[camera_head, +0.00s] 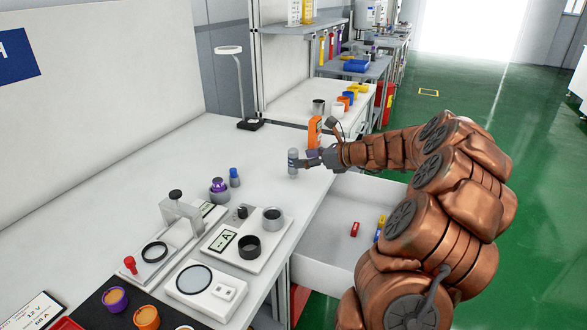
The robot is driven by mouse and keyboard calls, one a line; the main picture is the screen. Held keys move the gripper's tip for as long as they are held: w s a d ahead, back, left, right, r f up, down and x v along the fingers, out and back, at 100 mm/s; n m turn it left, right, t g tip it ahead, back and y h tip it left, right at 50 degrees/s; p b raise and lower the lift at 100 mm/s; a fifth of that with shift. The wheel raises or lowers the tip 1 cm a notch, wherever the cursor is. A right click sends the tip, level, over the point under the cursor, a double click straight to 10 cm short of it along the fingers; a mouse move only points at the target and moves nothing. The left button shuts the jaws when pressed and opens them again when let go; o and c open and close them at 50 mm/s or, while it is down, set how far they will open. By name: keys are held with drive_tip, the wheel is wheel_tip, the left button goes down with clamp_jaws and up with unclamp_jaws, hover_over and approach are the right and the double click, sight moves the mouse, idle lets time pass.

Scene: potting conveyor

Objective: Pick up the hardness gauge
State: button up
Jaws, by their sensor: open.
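A small grey upright cylinder with a bluish band (293,163), which looks like the hardness gauge, stands on the white bench near its right edge. My gripper (305,162) reaches in from the right, low over the bench, with its fingers open and pointing left at the cylinder. The fingertips are at or very close to its right side; I cannot tell whether they touch it or straddle it. An orange upright device (314,132) stands just behind my gripper, its lower part partly hidden.
An open white drawer (335,225) juts out below the arm, holding small red, yellow and blue items. Test fixtures (247,238) and a purple-topped container (219,189) stand at the front. A lamp (249,124) stands at the back. The bench left of the cylinder is clear.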

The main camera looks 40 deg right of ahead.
drive_tip(key=x, duration=0.5)
drive_tip(key=shift+f, duration=0.15)
clamp_jaws()
idle(0.4)
